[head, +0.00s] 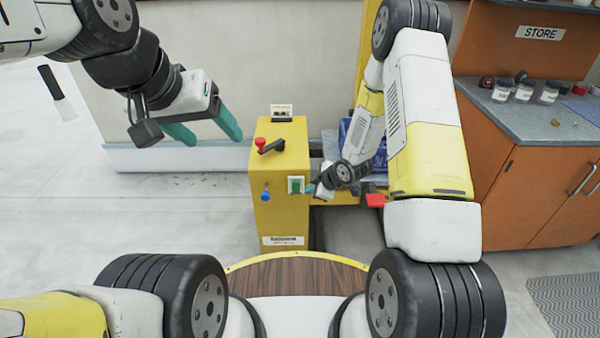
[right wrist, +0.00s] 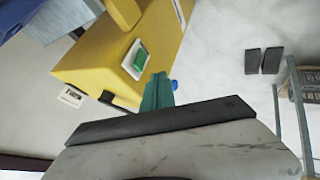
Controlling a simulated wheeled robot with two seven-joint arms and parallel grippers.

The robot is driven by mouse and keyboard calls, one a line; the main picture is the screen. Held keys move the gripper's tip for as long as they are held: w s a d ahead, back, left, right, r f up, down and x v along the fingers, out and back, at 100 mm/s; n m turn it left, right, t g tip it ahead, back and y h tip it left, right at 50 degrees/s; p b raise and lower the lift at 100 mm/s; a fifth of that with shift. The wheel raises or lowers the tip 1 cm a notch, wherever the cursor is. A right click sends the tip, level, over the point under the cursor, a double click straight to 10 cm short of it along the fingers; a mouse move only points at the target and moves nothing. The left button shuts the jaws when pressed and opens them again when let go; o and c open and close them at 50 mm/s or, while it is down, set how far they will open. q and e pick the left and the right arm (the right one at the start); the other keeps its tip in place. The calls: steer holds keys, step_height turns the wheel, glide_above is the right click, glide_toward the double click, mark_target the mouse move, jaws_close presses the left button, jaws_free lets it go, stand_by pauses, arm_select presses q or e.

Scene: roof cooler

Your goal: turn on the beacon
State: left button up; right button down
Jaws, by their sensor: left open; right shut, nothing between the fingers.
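A yellow control box (head: 280,190) stands upright in front of me. On its face is a green switch in a white frame (head: 296,185), also seen in the right wrist view (right wrist: 140,58). A red-knobbed lever (head: 268,146) sits on its upper part and a blue knob (head: 265,192) lower left. My right gripper (head: 312,190) is shut and empty, just right of the green switch; its teal fingers also show in the right wrist view (right wrist: 158,92), and I cannot tell whether they touch the box. My left gripper (head: 217,138) is open and empty, raised left of the box. I cannot identify a beacon.
A small white unit (head: 281,112) is at the top of the box. A blue crate (head: 362,140) is partly hidden behind my right arm. An orange cabinet (head: 535,190) with jars on its grey top stands at the right.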

stand_by(0.3)
glide_toward(294, 186)
steer(key=shift+s+f+x, duration=0.1)
steer(key=shift+s+x, duration=0.05)
steer(key=shift+x, duration=0.85)
steer(key=shift+s+f+x, duration=0.1)
steer(key=shift+s+x, duration=0.05)
steer(key=shift+x, duration=0.85)
steer(key=shift+s+f+x, duration=0.1)
steer(key=shift+x, duration=0.85)
steer(key=shift+w, duration=0.1)
steer(key=shift+w+r, duration=0.2)
steer(key=shift+w, duration=0.2)
steer(key=shift+s, duration=0.15)
